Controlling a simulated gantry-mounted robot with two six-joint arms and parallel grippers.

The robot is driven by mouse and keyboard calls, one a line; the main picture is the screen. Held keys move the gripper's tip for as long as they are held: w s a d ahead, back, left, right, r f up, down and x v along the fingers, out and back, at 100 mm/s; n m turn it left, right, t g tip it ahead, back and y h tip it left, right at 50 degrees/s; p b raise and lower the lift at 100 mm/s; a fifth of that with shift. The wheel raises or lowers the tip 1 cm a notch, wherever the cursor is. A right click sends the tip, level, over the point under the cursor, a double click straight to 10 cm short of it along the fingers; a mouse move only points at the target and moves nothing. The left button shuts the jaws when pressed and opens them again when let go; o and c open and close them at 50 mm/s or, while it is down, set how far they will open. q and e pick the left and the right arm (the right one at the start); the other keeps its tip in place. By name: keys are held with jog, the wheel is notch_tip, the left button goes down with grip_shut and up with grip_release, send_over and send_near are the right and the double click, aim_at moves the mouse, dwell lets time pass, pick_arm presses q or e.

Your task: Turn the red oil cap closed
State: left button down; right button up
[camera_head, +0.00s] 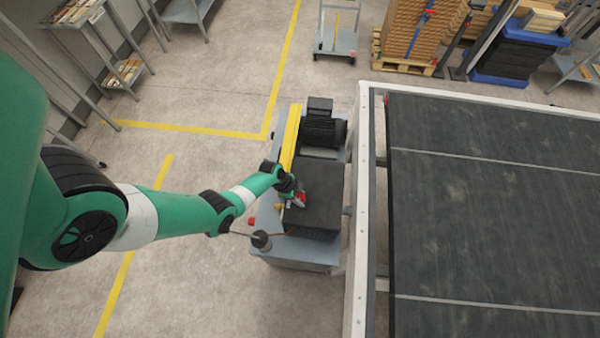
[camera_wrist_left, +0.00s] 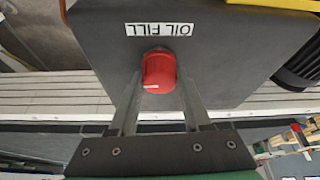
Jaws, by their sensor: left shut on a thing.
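The red oil cap (camera_wrist_left: 159,72) sits on a dark grey box (camera_wrist_left: 225,55) below a white "OIL FILL" label (camera_wrist_left: 158,29) in the left wrist view. A short pale mark shows on the cap's lower side. My left gripper (camera_wrist_left: 160,82) is shut on the cap, with one finger on each side of it. In the head view my green left arm reaches in from the left, and the left gripper (camera_head: 298,198) is at the dark box (camera_head: 320,207), with a bit of red showing there. My right gripper is not in view.
A black motor (camera_head: 322,128) and a yellow guard (camera_head: 290,138) stand behind the box on a grey base. A red knob (camera_head: 252,221) is at the base's left. A wide dark conveyor (camera_head: 490,200) with a pale frame is to the right.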

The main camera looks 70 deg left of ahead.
pick_arm(q)
jog(key=shift+m+g+h, duration=0.3)
jog(key=shift+m+h, duration=0.1)
jog(key=shift+m, duration=0.5)
jog(key=m, duration=0.2)
jog(key=shift+m+g+h, duration=0.3)
jog(key=shift+m+h, duration=0.1)
jog(key=shift+f+m+g+h+b, duration=0.15)
jog(key=shift+m+g+h+b, duration=0.25)
jog(key=shift+m, duration=0.8)
jog(key=shift+m+g+b, duration=0.3)
jog(key=shift+m+b, duration=0.65)
jog(key=shift+m, duration=0.35)
jog(key=shift+c, duration=1.7)
grip_release()
jog(key=shift+r, duration=0.2)
